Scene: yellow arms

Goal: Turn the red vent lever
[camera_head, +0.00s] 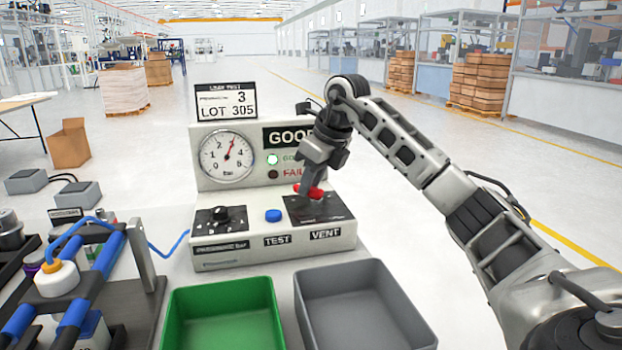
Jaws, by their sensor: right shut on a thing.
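The red vent lever (314,192) sits on the black plate above the VENT label on the test box (216,256). My right gripper (308,188) reaches down over it from the right and is shut on it, hiding much of the lever. The gauge (227,157) on the box's back panel has its red needle a little past 3. The lamp beside GOOD (272,159) is lit green and the FAIL lamp (272,174) is dark. A blue TEST button (273,215) and a black pressure knob (220,213) are left of the lever. My left gripper is not in view.
A green bin (172,318) and a grey bin (425,335) stand in front of the box.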

